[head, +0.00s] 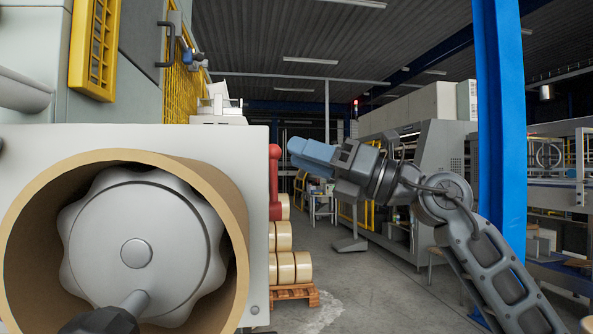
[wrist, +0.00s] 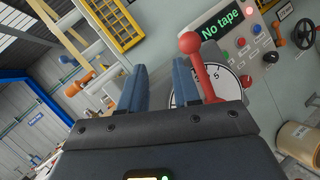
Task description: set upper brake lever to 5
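A red lever with a ball knob (wrist: 190,42) stands in front of a round white dial (wrist: 222,82) with numbers, a "5" among them. The lever also shows edge-on in the head view (head: 275,180), at the right side of the grey machine. My gripper (wrist: 160,72) is open and empty, with its two blue fingers apart. In the wrist view the red lever is just right of the right finger, outside the gap; I cannot tell whether they touch. In the head view my gripper (head: 298,152) points left toward the lever's knob. The dial's lower part is hidden by my gripper.
An orange-handled part (wrist: 78,88) is at the left in the wrist view. A "No tape" display (wrist: 222,24) and buttons are above the dial. A large tape roll (head: 225,215) fills the head view's lower left. A blue post (head: 502,120) stands right; the aisle floor is open.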

